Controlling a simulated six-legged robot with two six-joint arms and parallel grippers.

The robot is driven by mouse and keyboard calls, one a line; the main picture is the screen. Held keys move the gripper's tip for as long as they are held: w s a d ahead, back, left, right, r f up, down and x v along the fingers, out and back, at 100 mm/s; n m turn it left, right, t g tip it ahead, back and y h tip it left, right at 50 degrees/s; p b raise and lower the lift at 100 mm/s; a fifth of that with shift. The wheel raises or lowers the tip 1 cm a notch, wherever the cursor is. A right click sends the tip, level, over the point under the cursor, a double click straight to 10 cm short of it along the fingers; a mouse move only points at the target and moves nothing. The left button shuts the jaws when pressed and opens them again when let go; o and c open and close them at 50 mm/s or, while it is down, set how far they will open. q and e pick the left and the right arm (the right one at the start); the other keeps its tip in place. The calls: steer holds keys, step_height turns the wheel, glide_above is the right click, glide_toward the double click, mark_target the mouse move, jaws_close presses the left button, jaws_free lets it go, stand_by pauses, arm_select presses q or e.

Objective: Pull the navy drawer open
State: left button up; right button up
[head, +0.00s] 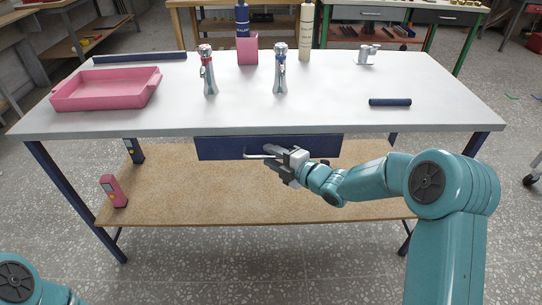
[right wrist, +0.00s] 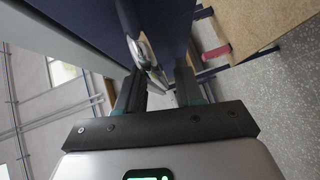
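The navy drawer (head: 320,146) hangs under the front edge of the white tabletop and looks shut. Its pale bar handle (head: 256,156) is on the front, partly hidden by my right gripper. My right gripper (head: 272,158) reaches in from the right at the handle. In the right wrist view, the metal handle (right wrist: 146,52) on the navy front (right wrist: 165,22) runs down toward the gap between the two dark fingers (right wrist: 160,92). The fingers are apart, with a gap beside the handle; I see no clear grip. My left gripper is out of view.
The workbench top (head: 330,112) carries a pink tray (head: 105,90), two taps (head: 208,75), bottles (head: 305,28) and a navy bar (head: 390,102). A wooden lower shelf (head: 200,195) lies below the drawer. The speckled floor in front is clear.

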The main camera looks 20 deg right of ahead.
steer(key=shift+w+a, duration=0.2)
steer(key=shift+w, duration=0.15)
jaws_close()
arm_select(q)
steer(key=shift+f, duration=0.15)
arm_select(e)
steer(key=shift+s+f, duration=0.1)
steer(key=shift+f, duration=0.05)
